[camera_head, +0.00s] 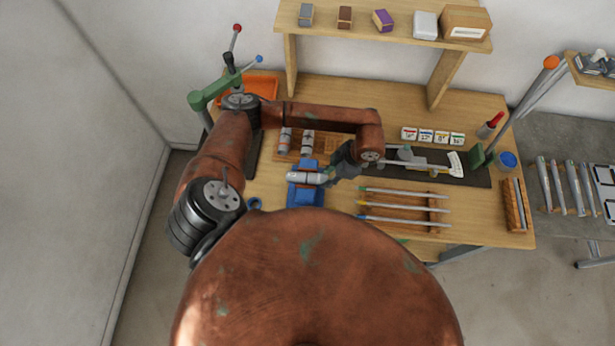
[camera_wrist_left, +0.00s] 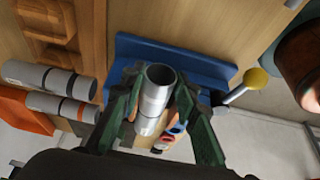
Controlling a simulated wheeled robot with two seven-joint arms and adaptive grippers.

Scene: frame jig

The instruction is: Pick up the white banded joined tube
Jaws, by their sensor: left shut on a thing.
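The white banded joined tube (camera_head: 305,177) lies roughly level over the blue fixture (camera_head: 305,197) in the head view. A dark band shows near its right part. My left gripper (camera_head: 330,175) is at the tube's right end and shut on it. In the left wrist view the tube (camera_wrist_left: 157,90) shows open end first between the two green fingers (camera_wrist_left: 155,115), with the blue fixture (camera_wrist_left: 185,65) behind it. I cannot tell whether the tube still touches the fixture. My right gripper is not in view.
Several thin rods lie on a wooden rack (camera_head: 440,214) to the right. A lever with a yellow knob (camera_wrist_left: 256,78) sits beside the fixture. A shelf (camera_head: 400,36) spans the back.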

